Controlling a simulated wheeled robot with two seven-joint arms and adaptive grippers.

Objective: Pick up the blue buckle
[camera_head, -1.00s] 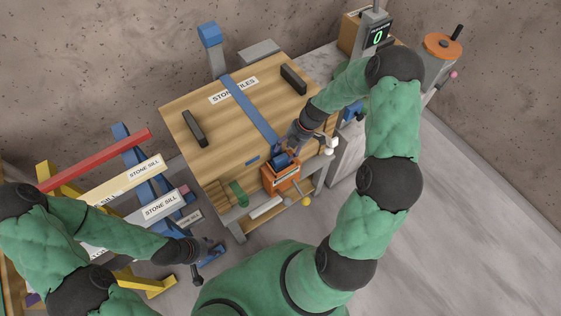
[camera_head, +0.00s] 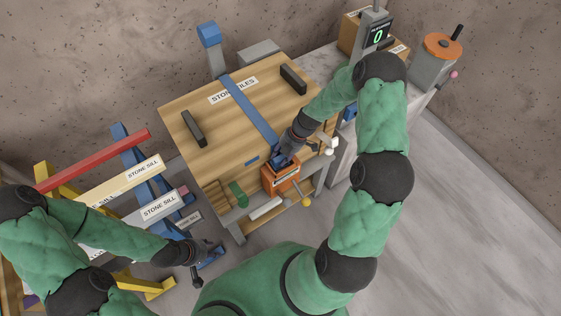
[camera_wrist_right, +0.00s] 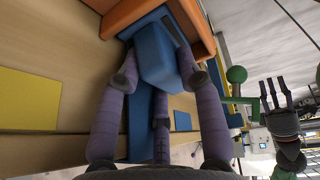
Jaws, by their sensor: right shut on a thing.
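The blue buckle (camera_wrist_right: 158,62) is a blue block between the purple-grey fingers of my right gripper (camera_wrist_right: 155,80) in the right wrist view. In the head view the buckle (camera_head: 279,159) is partly hidden by my right gripper (camera_head: 284,154), at the front edge of the wooden crate. The fingers are shut on it. It sits close against an orange part (camera_head: 283,178); I cannot tell whether they touch. My left gripper (camera_head: 208,250) is empty at the lower left; its spread fingers show in the right wrist view (camera_wrist_right: 270,95).
A blue strap (camera_head: 245,105) crosses the wooden crate (camera_head: 205,95) labelled as stone tiles. Two dark handles stand on its lid. A green lever (camera_head: 238,194) is left of the orange part. Stone sills (camera_head: 158,207) stand at left. A scale display (camera_head: 377,35) is at the back right.

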